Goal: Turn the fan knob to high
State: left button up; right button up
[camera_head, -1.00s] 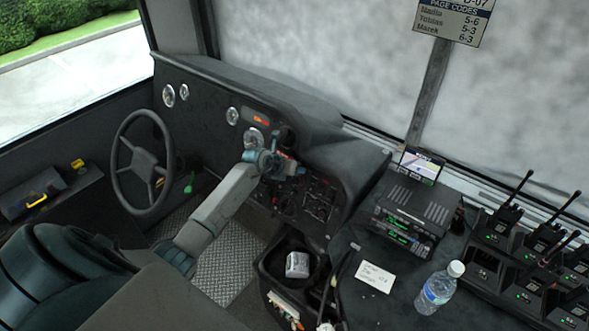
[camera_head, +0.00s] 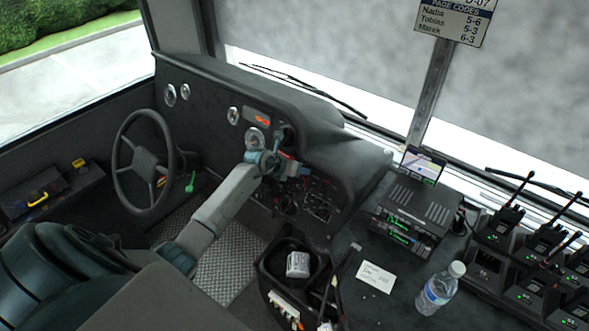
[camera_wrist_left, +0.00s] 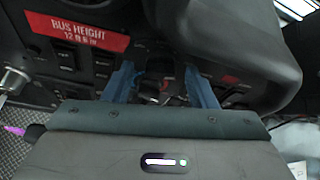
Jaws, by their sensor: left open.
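My left gripper (camera_head: 291,166) is at the dashboard, right of the steering wheel, in front of the switch panel (camera_head: 316,200). In the left wrist view its two blue fingers (camera_wrist_left: 163,82) are spread apart and point at the panel. My right gripper is in neither view.
The steering wheel (camera_head: 143,162) stands left of my arm. A dark dashboard hood (camera_wrist_left: 240,45) overhangs the panel close to the right finger. A radio (camera_head: 410,215), a water bottle (camera_head: 440,288) and a charger rack with handheld radios (camera_head: 525,260) stand on the right counter.

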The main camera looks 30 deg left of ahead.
pick_arm(q)
jog(key=b+v, duration=0.3)
jog(key=v, duration=0.7)
jog(key=shift+s+r, duration=0.25)
jog(key=shift+s, duration=0.05)
jog(key=shift+a, duration=0.1)
